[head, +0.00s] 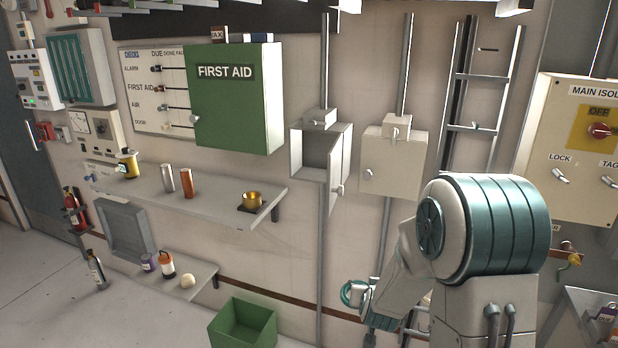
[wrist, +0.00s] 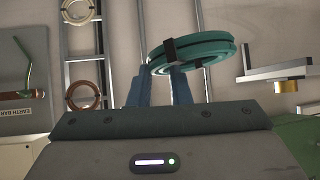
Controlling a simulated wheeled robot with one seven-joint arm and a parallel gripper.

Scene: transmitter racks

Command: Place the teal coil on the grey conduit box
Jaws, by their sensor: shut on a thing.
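The teal coil (head: 347,293) is in my gripper (head: 366,302), low in front of the wall in the head view. In the wrist view, the coil (wrist: 222,52) is a ring with dark bands at the tips of my gripper's fingers (wrist: 161,78), reaching off to their right. My gripper is shut on it. Two pale grey boxes hang on conduits above it in the head view: one box (head: 311,153) has its door swung open and looks empty, the other box (head: 380,178) is closed. I cannot tell which is meant. My arm hides part of the wall.
A wall shelf (head: 225,190) carries a yellow lantern, two cylinders and a brass cup. A lower shelf (head: 205,275) holds small items. A green crate (head: 226,330) stands below. A cable ladder (head: 483,90) and an isolator panel (head: 575,110) are to the right.

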